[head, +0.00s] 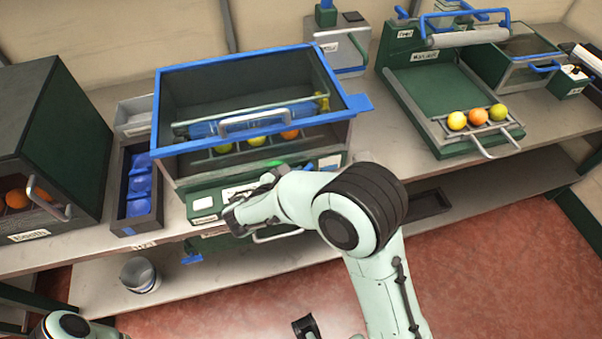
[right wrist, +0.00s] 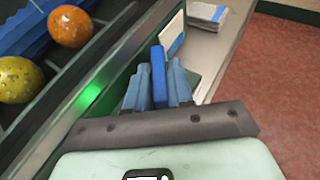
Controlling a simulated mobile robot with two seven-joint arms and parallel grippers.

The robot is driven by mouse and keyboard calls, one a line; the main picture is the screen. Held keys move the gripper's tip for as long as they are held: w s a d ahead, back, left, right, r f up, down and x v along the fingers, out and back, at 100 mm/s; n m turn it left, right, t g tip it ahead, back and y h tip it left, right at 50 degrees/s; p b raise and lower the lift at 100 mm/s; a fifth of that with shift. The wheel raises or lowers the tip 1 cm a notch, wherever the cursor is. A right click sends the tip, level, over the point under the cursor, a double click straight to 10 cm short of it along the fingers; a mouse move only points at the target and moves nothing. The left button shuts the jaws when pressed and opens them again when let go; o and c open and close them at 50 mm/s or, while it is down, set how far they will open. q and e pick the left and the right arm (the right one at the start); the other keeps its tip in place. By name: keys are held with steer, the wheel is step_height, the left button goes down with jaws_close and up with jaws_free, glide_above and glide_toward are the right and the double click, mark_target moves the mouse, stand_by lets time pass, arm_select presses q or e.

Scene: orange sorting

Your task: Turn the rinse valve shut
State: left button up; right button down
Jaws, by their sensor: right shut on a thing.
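The rinse station is a dark green tank with a blue rim (head: 255,65), standing on the bench. In the right wrist view a blue upright bar (right wrist: 159,72), seemingly the rinse valve's handle, stands between the fingers of my right gripper (right wrist: 160,85), which is shut on it. In the head view my right gripper (head: 238,212) is at the station's front panel, and my arm hides the valve. A green light (right wrist: 95,92) glows on the panel beside the gripper. A dark piece at the bottom edge may be my left gripper (head: 305,327); its fingers are not clear.
Fruit lies inside the station, including an orange (right wrist: 70,26) and a yellow one (right wrist: 18,80). A dark booth (head: 50,140) and a blue-filled bin (head: 138,190) stand left. A green stand (head: 425,95) with three fruits stands right. A metal can (head: 139,275) sits on the lower shelf.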

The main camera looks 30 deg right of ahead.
steer(key=shift+w+r+m+g+h+p, duration=0.15)
steer(key=shift+m+g+h+p, duration=0.1)
steer(key=shift+m+g+p, duration=0.25)
steer(key=shift+w+r+m+g+h+p, duration=0.1)
steer(key=shift+m+g+h+p, duration=0.15)
steer(key=shift+m+g+p, duration=0.25)
steer(key=shift+f+m+g+p, duration=0.2)
steer(key=shift+m+g+p, duration=0.15)
steer(key=shift+m+g, duration=0.35)
arm_select(q)
steer(key=r, duration=0.1)
steer(key=w+r, duration=0.1)
steer(key=r, duration=0.1)
steer(key=shift+r, duration=0.3)
arm_select(e)
steer(key=c, duration=1.1)
jaws_free()
steer(key=shift+a, duration=0.1)
arm_select(q)
steer(key=shift+w+r, duration=0.15)
steer(key=shift+r, duration=0.1)
arm_select(e)
steer(key=v, duration=1.3)
steer(key=shift+a, duration=0.2)
